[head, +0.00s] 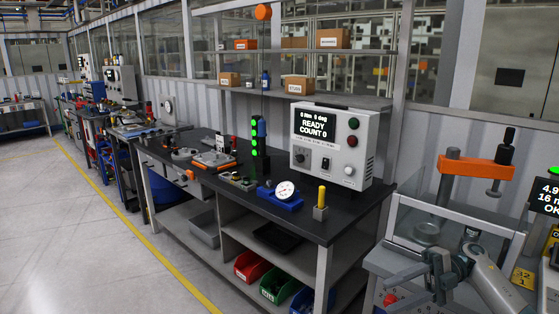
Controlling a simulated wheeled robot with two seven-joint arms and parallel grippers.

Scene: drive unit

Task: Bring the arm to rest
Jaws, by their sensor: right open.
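My right gripper (402,287) is at the lower right, in front of the press-like station. Its two grey fingers point left and stand apart, with nothing seen between them. The grey links of my right arm (487,281) come in from the lower right edge. My left arm and gripper are not in view. The black workbench (300,222) stands to the left of the gripper, apart from it. On it are a control box (333,145) reading "READY COUNT 0", a green-lit signal column (254,149), a blue-based dial gauge (284,191) and a yellow-handled tool (321,199).
The station with an orange crossbar (476,167) and clear guard panels stands close behind my right gripper. A display (547,197) is at the right edge. Red (251,265), green (278,281) and blue bins sit under the workbench. The floor at left is clear beyond a yellow line.

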